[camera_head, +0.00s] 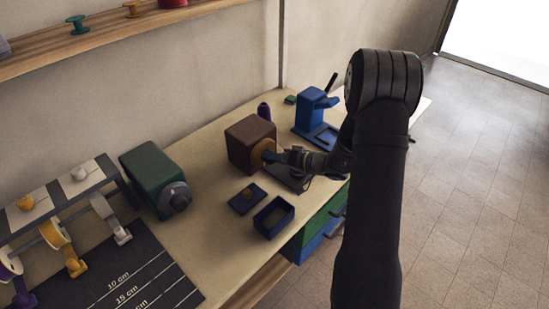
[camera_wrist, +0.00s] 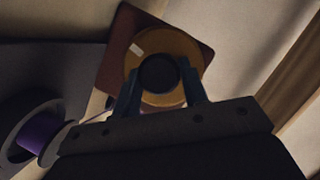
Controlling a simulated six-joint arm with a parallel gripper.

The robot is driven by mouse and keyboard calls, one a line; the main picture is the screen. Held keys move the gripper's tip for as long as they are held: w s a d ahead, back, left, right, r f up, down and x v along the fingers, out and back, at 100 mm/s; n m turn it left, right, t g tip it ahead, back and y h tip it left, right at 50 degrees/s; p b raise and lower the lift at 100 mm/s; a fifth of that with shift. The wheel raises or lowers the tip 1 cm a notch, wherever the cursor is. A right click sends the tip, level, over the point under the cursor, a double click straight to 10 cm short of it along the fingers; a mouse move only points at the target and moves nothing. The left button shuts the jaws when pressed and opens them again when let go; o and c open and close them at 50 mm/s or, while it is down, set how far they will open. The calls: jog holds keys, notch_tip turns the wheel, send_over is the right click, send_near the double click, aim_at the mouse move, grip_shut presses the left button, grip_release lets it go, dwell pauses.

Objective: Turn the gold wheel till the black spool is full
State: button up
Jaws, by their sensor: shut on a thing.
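The gold wheel (camera_head: 262,147) is on the front of a dark red-brown box (camera_head: 246,135) on the bench. In the wrist view the wheel (camera_wrist: 178,42) faces me, with a dark round hub and a pale mark at its upper left.
A green machine (camera_head: 148,172) stands to the left, a blue press-like device (camera_head: 312,112) behind to the right. A ribbon rack (camera_head: 75,190) and measuring mat (camera_head: 120,280) are at left.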

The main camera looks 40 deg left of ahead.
jog(key=shift+w+f+m+g+y, duration=0.1)
jog(key=shift+m+g+y, duration=0.45)
jog(key=shift+m, duration=0.85)
jog(key=o, duration=1)
jog(key=shift+c, duration=0.2)
jog(key=v, duration=1.7)
jog(key=shift+w, duration=0.3)
jog(key=shift+d, duration=0.1)
